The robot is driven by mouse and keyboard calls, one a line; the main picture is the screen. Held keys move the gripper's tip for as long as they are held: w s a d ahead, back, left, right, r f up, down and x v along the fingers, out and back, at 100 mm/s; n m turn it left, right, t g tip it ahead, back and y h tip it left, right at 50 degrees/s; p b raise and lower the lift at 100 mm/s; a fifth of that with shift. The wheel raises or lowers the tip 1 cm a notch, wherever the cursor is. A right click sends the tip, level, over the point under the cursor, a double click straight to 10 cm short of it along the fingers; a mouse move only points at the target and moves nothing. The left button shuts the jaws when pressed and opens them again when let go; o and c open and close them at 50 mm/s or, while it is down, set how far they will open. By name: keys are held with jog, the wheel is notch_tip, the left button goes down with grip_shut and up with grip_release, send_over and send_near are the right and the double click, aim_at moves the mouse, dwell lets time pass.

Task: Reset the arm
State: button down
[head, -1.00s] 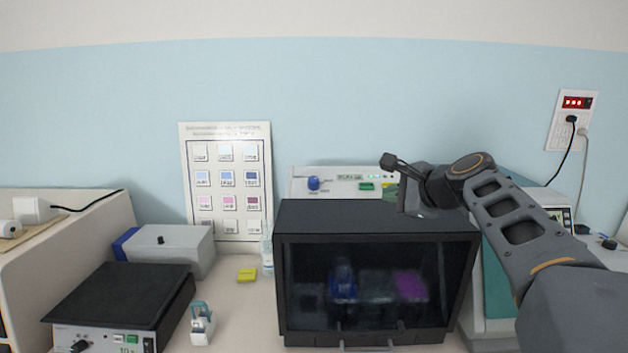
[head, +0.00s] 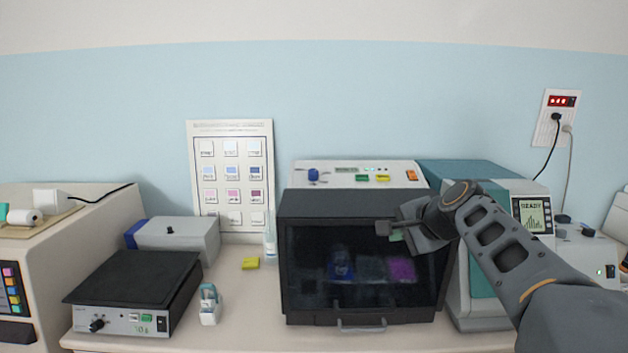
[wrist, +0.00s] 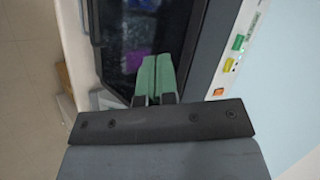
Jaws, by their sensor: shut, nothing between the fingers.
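My gripper (head: 396,236) is in front of the upper right part of a black cabinet with a dark glass front (head: 318,290). In the wrist view my gripper (wrist: 155,62) shows its two green finger pads pressed together with nothing between them. The cabinet's glass front also shows in the wrist view (wrist: 130,28). Behind the glass I make out a blue item (head: 341,265) and a purple item (head: 402,270), both blurred. The fingers overlap the cabinet in the picture; I cannot tell how far apart they are.
A machine with a "READY" screen (head: 533,215) stands right of the cabinet. The bench (head: 250,310) is clear between dispenser and cabinet.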

jog(key=s+a+f+n+g+h+b, duration=0.1)
jog(key=s+f+n+g+h+b, duration=0.1)
jog(key=s+f+n, duration=1)
jog(key=shift+s+f+g+h, duration=0.9)
jog(key=shift+s+f+h, duration=0.5)
jog(key=shift+s+f, duration=1.75)
